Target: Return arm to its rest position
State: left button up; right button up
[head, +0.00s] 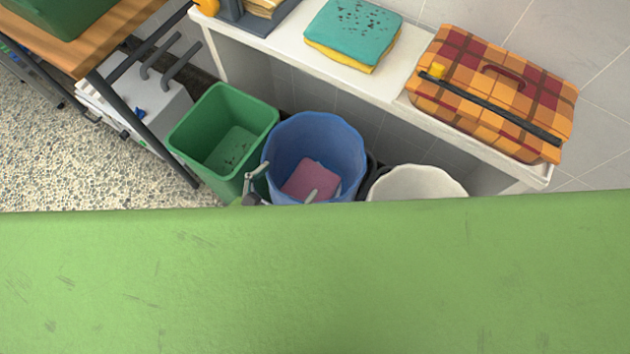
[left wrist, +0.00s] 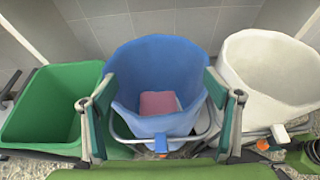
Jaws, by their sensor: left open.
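My left gripper (head: 284,184) is open and empty over the blue bin, with its fingers spread apart. In the left wrist view its two green-grey fingers (left wrist: 160,92) stand on either side of the bin. The blue bin (head: 318,130) is open at the top, and a pink folded cloth (head: 311,178) lies inside at the bottom. The bin (left wrist: 160,58) and the pink cloth (left wrist: 158,103) also show in the left wrist view. Nothing is between the fingertips. My right gripper is out of view.
A green bin (head: 222,132) stands left of the blue one, a white bin (head: 416,184) right. A white shelf (head: 280,50) behind bears a teal folded towel (head: 352,30) and a plaid basket (head: 495,90). A wide green surface blocks the lower head view.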

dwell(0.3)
pick_arm(q)
jog(key=w+a+r+n+y, duration=0.2)
jog(key=a+n+y, duration=0.3)
jog(key=n, duration=0.7)
jog(key=w+a+r+n+y, duration=0.25)
jog(key=a+n, duration=0.35)
jog(key=n, duration=0.6)
jog(key=s+a+f+n+g, duration=0.15)
jog(key=s+n+g, duration=0.25)
jog(key=s+n, duration=0.4)
jog(key=s+a+f+n+g, duration=0.1)
jog(key=s+a+n+g, duration=0.3)
jog(key=n, duration=0.5)
jog(key=s+d+f+g, duration=0.1)
jog(key=s+f, duration=0.2)
jog(key=f, duration=2.5)
jog(key=s+a+f+g, duration=0.1)
jog(key=s+a+f, duration=0.1)
jog(key=s+f, duration=1.2)
jog(key=s, duration=0.3)
jog(key=shift+a+f+m, duration=0.3)
jog(key=shift+a+f, duration=0.05)
